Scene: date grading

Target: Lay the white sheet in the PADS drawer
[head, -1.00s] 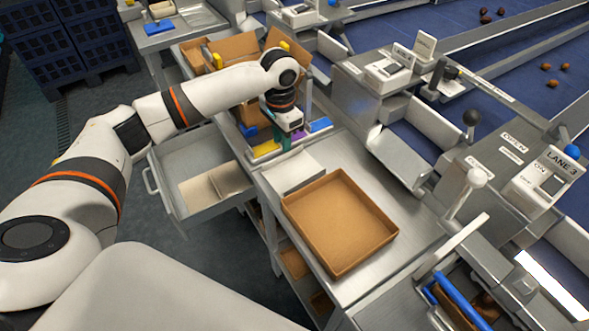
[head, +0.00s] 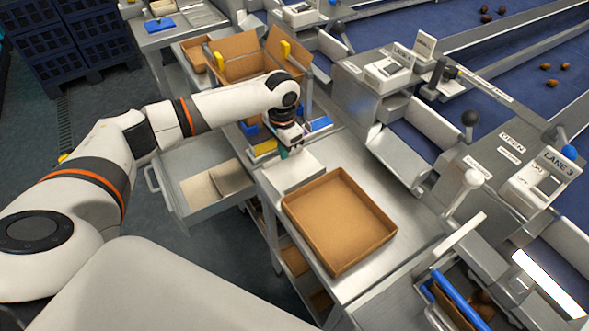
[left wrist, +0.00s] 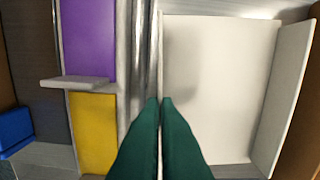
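A white sheet (head: 296,172) lies flat on the steel bench, between the colour-marked holder and the cardboard tray. It fills the right half of the left wrist view (left wrist: 220,70). My left gripper (head: 286,153) is at its far-left side; its green fingers (left wrist: 160,100) are nearly together, tips at the sheet's left edge. Whether that edge is between them I cannot tell. An open grey drawer (head: 177,194) sticks out left of the bench, with pale pads inside (head: 215,183); no PADS label is readable. My right gripper is out of view.
A shallow cardboard tray (head: 340,262) stands just right of the sheet. Yellow (left wrist: 93,120) and purple (left wrist: 90,40) blocks lie left of the fingers. Open cartons (head: 243,60) stand behind the gripper. Lane levers and machine housings line the right.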

